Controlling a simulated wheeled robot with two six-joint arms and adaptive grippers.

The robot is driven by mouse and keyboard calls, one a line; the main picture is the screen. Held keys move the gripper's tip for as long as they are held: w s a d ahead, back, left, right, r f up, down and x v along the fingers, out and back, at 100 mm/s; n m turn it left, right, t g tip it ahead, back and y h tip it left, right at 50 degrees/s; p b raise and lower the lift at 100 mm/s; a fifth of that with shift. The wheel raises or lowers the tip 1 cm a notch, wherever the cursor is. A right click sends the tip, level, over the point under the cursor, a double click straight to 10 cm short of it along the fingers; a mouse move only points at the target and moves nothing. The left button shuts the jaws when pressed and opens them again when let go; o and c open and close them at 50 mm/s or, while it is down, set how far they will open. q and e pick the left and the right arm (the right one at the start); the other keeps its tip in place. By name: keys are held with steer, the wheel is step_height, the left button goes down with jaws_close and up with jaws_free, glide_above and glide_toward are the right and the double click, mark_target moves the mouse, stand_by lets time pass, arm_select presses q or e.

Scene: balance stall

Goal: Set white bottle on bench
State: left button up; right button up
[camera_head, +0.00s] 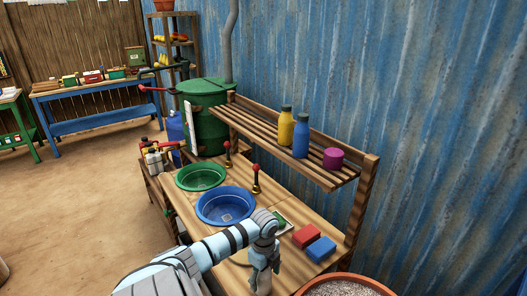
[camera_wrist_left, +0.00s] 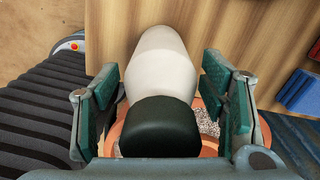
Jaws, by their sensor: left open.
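The white bottle (camera_wrist_left: 160,62) has a dark cap (camera_wrist_left: 158,125) and stands between the fingers of my left gripper (camera_wrist_left: 160,82) in the left wrist view. The fingers are open, one on each side, with a gap visible on the right. In the head view my left gripper (camera_head: 264,270) points down at the near edge of the wooden bench (camera_head: 290,279), and a pale bit of the bottle (camera_head: 264,287) shows below it. The arm and fingers hide most of the bottle there. My right gripper is not in view.
A blue basin (camera_head: 225,205) and a green basin (camera_head: 201,177) sit in the bench. A red block (camera_head: 306,236) and a blue block (camera_head: 321,249) lie right of my gripper. A terracotta pot (camera_head: 345,281) is at the front. The shelf above holds yellow (camera_head: 286,128) and blue (camera_head: 301,135) bottles.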

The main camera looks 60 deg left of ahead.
arm_select(q)
step_height(320, 180, up, 12)
steer(key=shift+f+p, duration=0.1)
steer(key=shift+p, duration=0.5)
